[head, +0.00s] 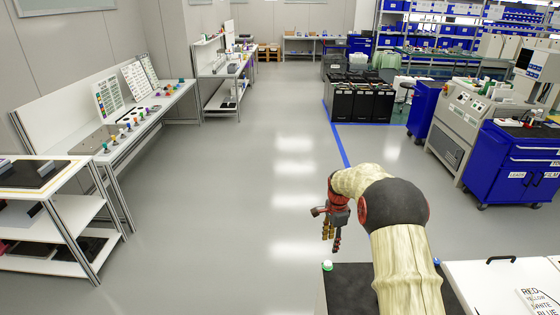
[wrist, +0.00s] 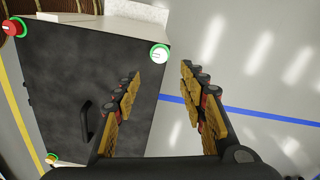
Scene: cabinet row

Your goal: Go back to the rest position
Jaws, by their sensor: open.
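My gripper (head: 331,238) hangs at the end of my bent arm in the head view, fingers pointing down, above the grey floor and near the dark top (head: 346,285) of a cabinet. In the wrist view my gripper (wrist: 160,88) shows two padded fingers spread apart with nothing between them. The gripper is open and empty. A white button with a green ring (head: 327,266) sits at the corner of the dark top. It also shows in the wrist view (wrist: 159,54), beyond the fingers and apart from them.
The dark panel (wrist: 65,75) carries a black handle (wrist: 86,119) and a red button (wrist: 13,27). A white surface (head: 490,285) adjoins on the right. A workbench (head: 130,130) and shelf unit (head: 50,220) stand left, blue cabinets (head: 515,165) right. The middle floor is clear.

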